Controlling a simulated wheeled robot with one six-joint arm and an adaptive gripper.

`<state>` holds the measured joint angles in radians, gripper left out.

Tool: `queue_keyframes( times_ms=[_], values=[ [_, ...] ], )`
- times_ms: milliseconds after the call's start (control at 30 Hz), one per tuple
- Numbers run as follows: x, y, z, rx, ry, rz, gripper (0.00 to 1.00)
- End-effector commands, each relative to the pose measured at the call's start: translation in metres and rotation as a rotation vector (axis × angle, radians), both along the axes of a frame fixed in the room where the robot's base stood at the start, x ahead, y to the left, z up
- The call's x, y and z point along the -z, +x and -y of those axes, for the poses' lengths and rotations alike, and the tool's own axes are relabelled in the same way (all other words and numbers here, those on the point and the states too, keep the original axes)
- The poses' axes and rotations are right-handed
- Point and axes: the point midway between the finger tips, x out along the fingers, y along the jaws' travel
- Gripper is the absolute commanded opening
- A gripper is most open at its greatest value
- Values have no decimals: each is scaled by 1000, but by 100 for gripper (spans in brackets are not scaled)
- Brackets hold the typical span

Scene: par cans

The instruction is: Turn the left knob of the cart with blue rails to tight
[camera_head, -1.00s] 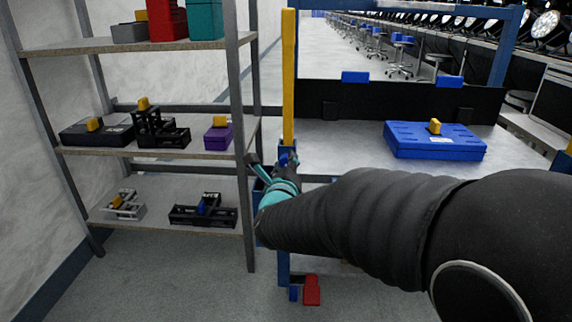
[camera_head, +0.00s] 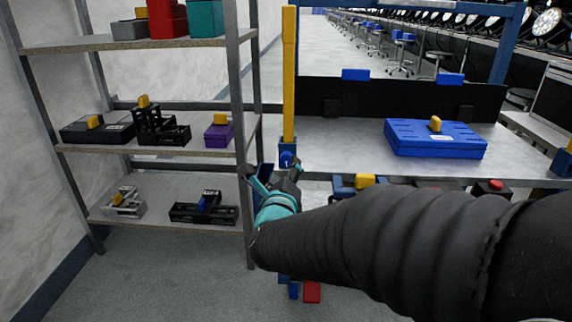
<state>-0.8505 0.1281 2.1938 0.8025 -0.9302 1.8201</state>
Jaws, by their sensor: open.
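The cart with blue rails (camera_head: 340,160) stands ahead, with a grey top and a yellow post at its left corner. A small blue knob (camera_head: 287,159) sits on the blue bracket under the yellow post. My gripper (camera_head: 275,170) is open and empty just in front of and below the knob, its fingers pointing up and away. The right finger appears close to the knob; I cannot tell whether they touch.
A blue case (camera_head: 435,140) with a yellow knob lies on the cart top. A grey shelf (camera_head: 75,152) with several devices stands close to the left of my gripper. A red button (camera_head: 495,185) and a yellow-topped part (camera_head: 365,181) are at the cart's front.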

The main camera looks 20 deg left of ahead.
Motion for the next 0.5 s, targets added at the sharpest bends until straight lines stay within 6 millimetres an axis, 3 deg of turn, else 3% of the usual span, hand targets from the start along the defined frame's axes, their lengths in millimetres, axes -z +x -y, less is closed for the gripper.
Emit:
queue_keyframes(
  times_ms=[233, 500],
  values=[
    [0, -46, 11, -3, 0, 0, 60],
    [0, -66, 16, 0, -1, 0, 60]
  ],
)
